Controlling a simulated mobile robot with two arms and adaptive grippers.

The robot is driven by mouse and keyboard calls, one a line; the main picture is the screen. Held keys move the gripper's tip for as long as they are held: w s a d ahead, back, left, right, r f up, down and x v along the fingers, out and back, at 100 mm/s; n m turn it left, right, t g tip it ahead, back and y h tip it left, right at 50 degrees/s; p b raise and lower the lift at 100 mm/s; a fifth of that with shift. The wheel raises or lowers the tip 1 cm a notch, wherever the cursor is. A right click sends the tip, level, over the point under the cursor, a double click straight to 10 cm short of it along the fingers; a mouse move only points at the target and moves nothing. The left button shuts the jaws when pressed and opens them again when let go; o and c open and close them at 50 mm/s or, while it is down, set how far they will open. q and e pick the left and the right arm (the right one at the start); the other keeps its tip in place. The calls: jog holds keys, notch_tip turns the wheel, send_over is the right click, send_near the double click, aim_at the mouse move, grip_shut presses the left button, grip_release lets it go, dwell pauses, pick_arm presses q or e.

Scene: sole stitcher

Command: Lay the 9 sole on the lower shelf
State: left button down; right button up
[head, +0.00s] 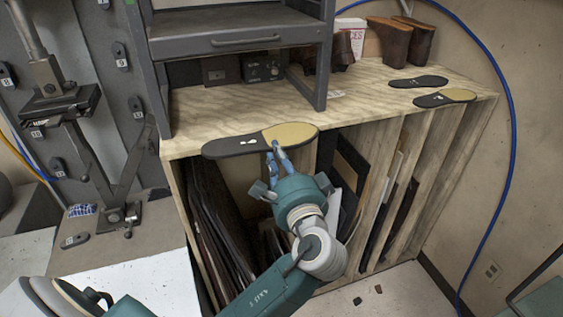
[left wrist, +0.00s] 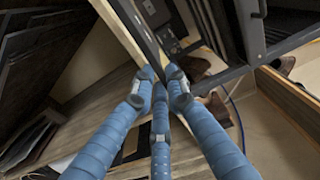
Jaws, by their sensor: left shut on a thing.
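My left gripper (head: 276,153) is shut on a flat sole (head: 234,145), black with a tan end and a small white mark that I cannot read clearly. The gripper holds it by its near edge, in front of the wooden bench top's front edge. In the left wrist view the fingers (left wrist: 160,80) pinch the sole (left wrist: 140,28), seen nearly edge-on as a thin dark strip. A wooden shelf surface (head: 370,95) lies below a grey metal rack. I cannot tell whether it is the lower shelf. My right gripper is out of view.
Two other soles, one black (head: 419,81) and one partly tan (head: 445,98), lie on the wood at the right. The grey rack (head: 243,38) stands over the wood's left part. Brown boots (head: 400,41) stand at the back. Dark sheets (head: 212,215) fill the slots below.

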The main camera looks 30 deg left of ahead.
pick_arm(q)
jog(key=b+x, duration=0.1)
jog(key=x, duration=0.2)
jog(key=f+x, duration=0.1)
jog(key=x, duration=0.2)
jog(key=f+b+x, duration=0.1)
jog(key=x, duration=0.2)
jog(key=shift+s+a+b, duration=0.25)
jog(key=shift+b, duration=0.05)
jog(key=shift+w+a+f+b, duration=0.1)
jog(key=shift+f+b, duration=0.3)
jog(key=shift+f, duration=0.25)
jog(key=c, duration=1.7)
grip_release()
jog(key=shift+o, duration=0.2)
jog(key=v, duration=1.2)
